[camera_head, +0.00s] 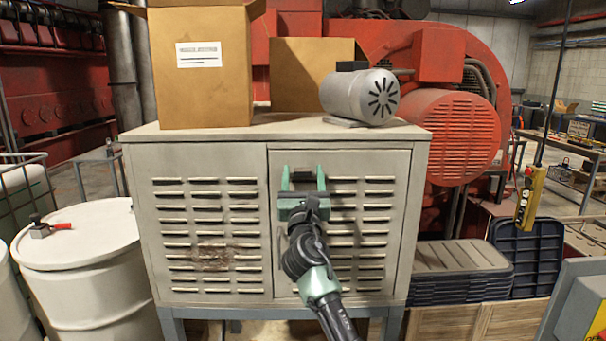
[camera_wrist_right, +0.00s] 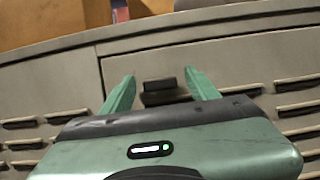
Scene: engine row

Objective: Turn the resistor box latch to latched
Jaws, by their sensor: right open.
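The resistor box (camera_head: 205,160) is a grey louvred cabinet on legs in the middle of the head view. Its latch (camera_head: 302,177) is a small dark piece near the top left of the right door; it also shows in the right wrist view (camera_wrist_right: 160,85). The latch appears to lie roughly horizontal. My right gripper (camera_head: 303,172) is open in front of the door, with one green finger on each side of the latch. In the right wrist view (camera_wrist_right: 160,88) the fingers stand apart from the latch with gaps on both sides. My left gripper is not in view.
Cardboard boxes (camera_head: 203,85) and a grey motor (camera_head: 360,95) stand on the cabinet top. A white drum (camera_head: 85,265) is at the left. Stacked dark panels (camera_head: 460,270) and a hanging yellow pendant (camera_head: 531,195) are at the right.

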